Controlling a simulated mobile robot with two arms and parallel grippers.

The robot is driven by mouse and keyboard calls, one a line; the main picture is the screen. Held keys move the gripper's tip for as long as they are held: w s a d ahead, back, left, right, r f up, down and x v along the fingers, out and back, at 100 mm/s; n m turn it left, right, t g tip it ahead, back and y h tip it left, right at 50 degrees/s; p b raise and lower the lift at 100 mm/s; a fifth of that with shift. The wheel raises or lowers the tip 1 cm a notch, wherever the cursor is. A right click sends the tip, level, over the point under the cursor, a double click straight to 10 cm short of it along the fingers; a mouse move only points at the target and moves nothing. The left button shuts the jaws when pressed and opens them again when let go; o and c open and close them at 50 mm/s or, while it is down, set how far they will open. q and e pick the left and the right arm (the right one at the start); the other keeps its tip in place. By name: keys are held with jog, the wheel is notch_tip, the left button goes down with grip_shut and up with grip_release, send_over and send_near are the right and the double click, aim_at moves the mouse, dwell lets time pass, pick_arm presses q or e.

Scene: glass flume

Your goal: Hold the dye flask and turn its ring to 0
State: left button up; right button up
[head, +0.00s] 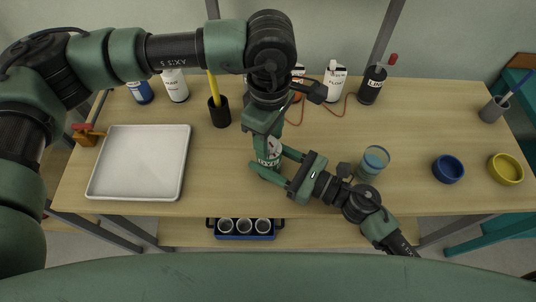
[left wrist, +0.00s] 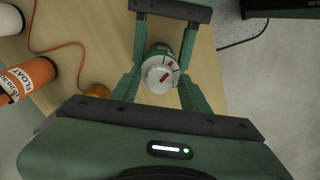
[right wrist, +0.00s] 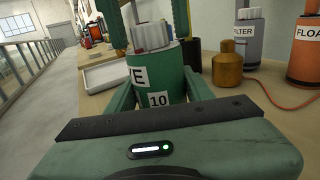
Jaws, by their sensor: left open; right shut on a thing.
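The dye flask (head: 270,158) stands upright near the table's front edge, partly hidden by my grippers in the head view. In the right wrist view its green body (right wrist: 163,78) carries labels reading "E" and "10". Its white ribbed ring (right wrist: 151,36) is on top. In the left wrist view the ring (left wrist: 158,76) shows a red mark and dark lines. My right gripper (head: 277,162) is shut on the flask's body from the side. My left gripper (left wrist: 160,82) points down from above, open, with one finger on each side of the ring.
A glass of blue-green liquid (head: 374,161) stands right of my right gripper. A white tray (head: 181,166) lies at left, and a black cup (head: 220,113) stands behind it. Bottles line the back. A blue bowl (head: 448,169) and yellow bowl (head: 506,169) are at right.

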pick_arm(q)
jog(key=c, duration=0.8)
jog(key=m, duration=0.5)
jog(key=shift+m, duration=0.3)
jog(key=m, duration=0.4)
jog(key=o, duration=0.8)
